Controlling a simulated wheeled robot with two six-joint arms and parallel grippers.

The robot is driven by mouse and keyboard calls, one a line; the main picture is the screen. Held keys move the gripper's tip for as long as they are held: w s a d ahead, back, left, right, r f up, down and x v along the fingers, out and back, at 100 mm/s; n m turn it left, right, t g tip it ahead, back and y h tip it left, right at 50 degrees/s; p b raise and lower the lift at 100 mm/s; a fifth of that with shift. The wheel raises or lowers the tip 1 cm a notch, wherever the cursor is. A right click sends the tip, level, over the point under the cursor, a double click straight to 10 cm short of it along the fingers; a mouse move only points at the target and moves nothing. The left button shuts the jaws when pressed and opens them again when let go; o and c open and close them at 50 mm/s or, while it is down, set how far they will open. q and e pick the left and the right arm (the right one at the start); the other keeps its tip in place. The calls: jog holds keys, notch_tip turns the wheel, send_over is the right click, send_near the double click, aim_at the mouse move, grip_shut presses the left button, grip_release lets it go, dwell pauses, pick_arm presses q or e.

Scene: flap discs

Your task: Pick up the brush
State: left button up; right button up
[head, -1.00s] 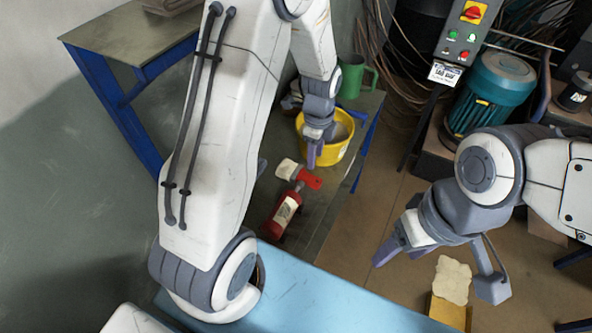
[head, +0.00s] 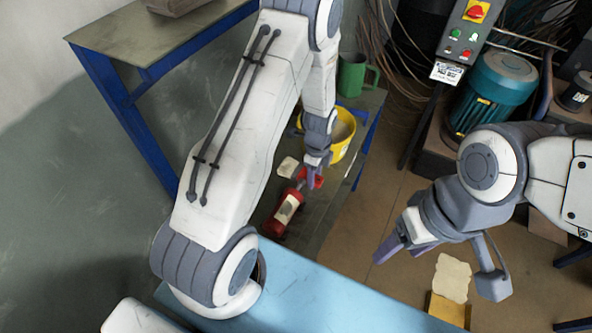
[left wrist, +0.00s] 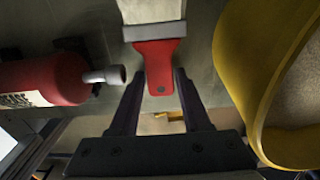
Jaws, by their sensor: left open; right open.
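The brush lies flat on a dark green table, with a pale head (head: 287,167) and a red handle (left wrist: 156,68). In the left wrist view its handle points toward my gripper, with the pale head (left wrist: 152,12) beyond. My left gripper (head: 313,173) is open, above the handle and partly hiding it in the head view. In the left wrist view its fingers (left wrist: 160,80) stand on either side of the handle end, with gaps. Whether they are down at handle height I cannot tell. My right gripper (head: 397,250) is open and empty, far from the brush.
A red bottle (head: 284,212) with a pale label lies close beside the brush; its nozzle (left wrist: 104,76) is near my left finger. A yellow bucket (left wrist: 236,70) stands on the other side. A green mug (head: 352,75) is behind. A blue surface (head: 320,300) is in front.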

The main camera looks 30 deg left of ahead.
pick_arm(q)
grip_shut()
jog(key=shift+r, duration=0.15)
jog(key=shift+w+r, duration=0.1)
jog(key=shift+r, duration=0.15)
notch_tip(320, 180, up, 3)
jog(key=shift+r, duration=0.2)
jog(key=s+d+r+b, duration=0.1)
jog(key=s+d+r, duration=0.1)
jog(key=d+r, duration=0.5)
jog(key=d, duration=0.4)
jog(key=shift+d+b, duration=0.3)
